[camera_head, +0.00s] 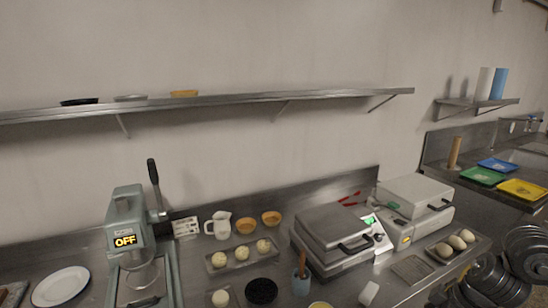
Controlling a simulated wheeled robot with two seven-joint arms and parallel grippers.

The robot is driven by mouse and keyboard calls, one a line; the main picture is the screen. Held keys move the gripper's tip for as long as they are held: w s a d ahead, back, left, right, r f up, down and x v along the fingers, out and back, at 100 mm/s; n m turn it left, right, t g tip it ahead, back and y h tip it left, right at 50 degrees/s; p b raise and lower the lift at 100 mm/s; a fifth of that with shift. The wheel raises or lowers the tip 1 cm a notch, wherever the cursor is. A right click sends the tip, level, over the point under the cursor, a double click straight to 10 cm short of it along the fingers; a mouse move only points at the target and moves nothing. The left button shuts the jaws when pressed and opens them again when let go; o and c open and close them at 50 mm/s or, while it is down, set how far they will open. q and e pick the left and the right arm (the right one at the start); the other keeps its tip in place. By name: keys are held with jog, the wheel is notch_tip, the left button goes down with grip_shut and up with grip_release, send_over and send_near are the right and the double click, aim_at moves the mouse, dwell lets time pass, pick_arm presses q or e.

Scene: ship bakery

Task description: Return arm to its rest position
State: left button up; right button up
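Dark rounded links of my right arm show at the lower right edge, in front of the counter. No fingertips can be made out there, and my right gripper is not in view. My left arm and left gripper are not in view either.
The steel counter holds a press reading OFF (126,230), a white plate (60,287), a dough tray (218,262), a black bowl (261,291), two closed hot-plate machines (332,228) (415,193) and a tray of oval dough pieces (457,244). A long wall shelf (230,99) runs above.

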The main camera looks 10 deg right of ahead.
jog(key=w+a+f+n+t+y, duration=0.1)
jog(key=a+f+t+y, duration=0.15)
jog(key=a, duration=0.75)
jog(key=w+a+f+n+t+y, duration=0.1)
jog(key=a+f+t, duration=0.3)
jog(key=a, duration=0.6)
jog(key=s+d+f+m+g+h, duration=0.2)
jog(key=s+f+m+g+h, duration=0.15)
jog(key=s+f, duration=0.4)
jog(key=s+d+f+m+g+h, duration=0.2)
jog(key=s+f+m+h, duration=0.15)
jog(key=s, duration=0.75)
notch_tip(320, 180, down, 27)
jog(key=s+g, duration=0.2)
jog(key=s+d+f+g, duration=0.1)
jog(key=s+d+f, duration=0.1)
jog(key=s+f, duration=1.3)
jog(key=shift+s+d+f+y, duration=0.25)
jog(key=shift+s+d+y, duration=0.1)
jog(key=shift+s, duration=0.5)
